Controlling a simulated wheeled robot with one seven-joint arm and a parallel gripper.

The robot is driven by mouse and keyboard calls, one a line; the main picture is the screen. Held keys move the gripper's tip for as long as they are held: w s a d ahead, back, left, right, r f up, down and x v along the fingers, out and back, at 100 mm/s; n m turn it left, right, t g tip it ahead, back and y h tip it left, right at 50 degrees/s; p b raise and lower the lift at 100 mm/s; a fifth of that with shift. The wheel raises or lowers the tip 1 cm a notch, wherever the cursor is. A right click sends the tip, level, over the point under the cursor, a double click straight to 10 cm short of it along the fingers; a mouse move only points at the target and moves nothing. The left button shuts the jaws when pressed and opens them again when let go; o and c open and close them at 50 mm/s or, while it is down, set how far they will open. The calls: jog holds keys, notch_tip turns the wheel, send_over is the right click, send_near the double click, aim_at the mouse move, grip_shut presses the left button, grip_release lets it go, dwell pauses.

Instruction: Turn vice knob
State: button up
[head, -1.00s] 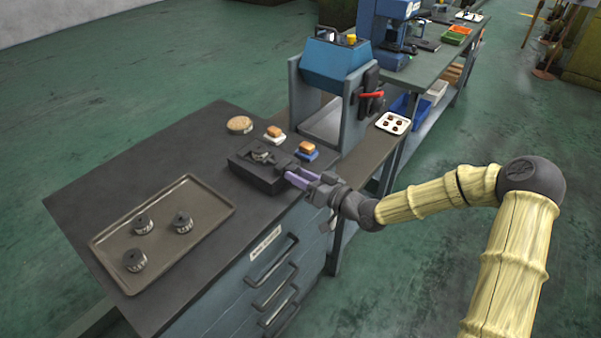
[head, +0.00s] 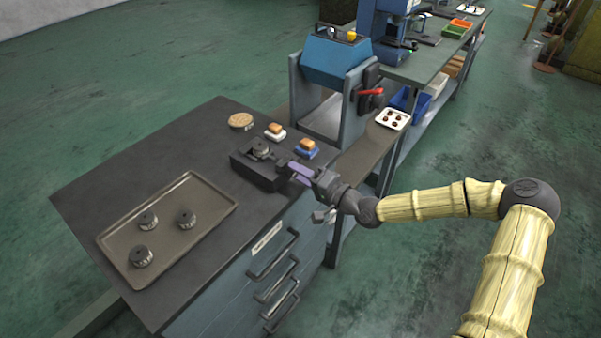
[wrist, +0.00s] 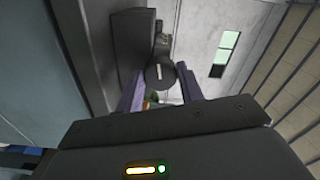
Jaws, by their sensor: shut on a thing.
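The dark vice (head: 258,172) sits at the right edge of the grey workbench, with a small dark part (head: 259,151) in its top. Its round knob (wrist: 160,73), dark with a pale line across its face, shows in the wrist view between my two purple fingers. My gripper (head: 294,170) reaches the vice from the right and is shut on the knob; it also shows in the wrist view (wrist: 161,84). In the head view the fingers hide the knob.
A tray (head: 212,222) with three dark round parts lies on the bench (head: 130,170). A round tan-topped item (head: 241,121) and two brushes (head: 276,132) (head: 306,149) lie behind the vice. A blue-topped machine (head: 335,62) stands beyond. Open floor lies to the right.

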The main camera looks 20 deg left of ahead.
jog(key=shift+m, duration=0.4)
jog(key=o, duration=1)
jog(key=b+v, duration=0.2)
jog(key=v, duration=1.5)
jog(key=shift+d, duration=0.2)
jog(key=shift+s+f, duration=0.15)
